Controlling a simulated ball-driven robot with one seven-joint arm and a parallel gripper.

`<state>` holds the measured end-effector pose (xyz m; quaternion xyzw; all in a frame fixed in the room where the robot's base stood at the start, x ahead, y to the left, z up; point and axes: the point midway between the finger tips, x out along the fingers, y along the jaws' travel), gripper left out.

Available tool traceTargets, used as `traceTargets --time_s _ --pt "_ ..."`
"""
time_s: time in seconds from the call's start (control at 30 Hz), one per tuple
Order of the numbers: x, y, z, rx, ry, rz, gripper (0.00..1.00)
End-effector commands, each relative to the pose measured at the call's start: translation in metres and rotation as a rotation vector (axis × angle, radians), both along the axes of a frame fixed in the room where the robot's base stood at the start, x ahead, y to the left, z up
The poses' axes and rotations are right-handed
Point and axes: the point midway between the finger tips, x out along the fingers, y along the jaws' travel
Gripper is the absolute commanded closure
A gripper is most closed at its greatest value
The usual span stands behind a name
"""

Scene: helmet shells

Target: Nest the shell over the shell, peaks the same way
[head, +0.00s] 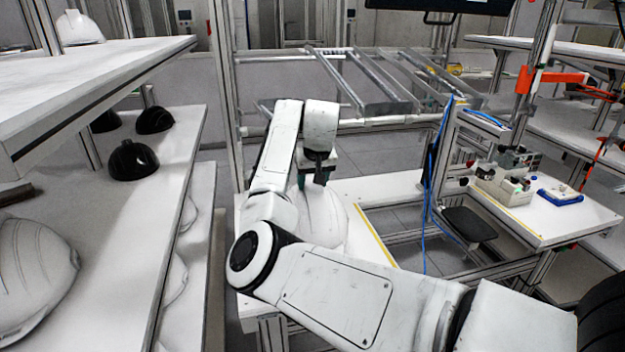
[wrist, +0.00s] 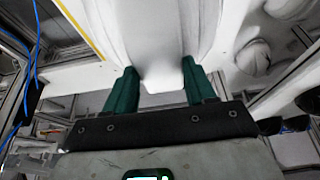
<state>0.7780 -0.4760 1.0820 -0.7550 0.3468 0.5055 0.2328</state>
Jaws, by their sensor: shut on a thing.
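My gripper (head: 322,180) points down over the white bench in the head view. Its green fingers (wrist: 160,88) are closed on a narrow edge of a white shell (wrist: 152,45) in the wrist view. The same white shell (head: 325,222) shows below the gripper in the head view, its lower left part hidden by my arm. I cannot tell whether it rests on the bench or whether a second shell lies under it. Its peak direction is not clear.
A shelf rack at left holds a large white shell (head: 35,268), black shells (head: 132,160) (head: 154,120) and a white shell on top (head: 80,27). The bench (head: 385,190) has bare room right of the held shell. A workstation with boxes (head: 503,183) stands further right.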

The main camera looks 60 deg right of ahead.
Motion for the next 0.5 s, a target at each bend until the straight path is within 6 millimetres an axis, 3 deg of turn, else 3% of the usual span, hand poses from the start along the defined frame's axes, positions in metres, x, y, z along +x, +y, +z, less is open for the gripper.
traceTargets --time_s 0.5 --pt "0.0002 -0.0003 -0.0087 -0.002 -0.001 0.000 1.00"
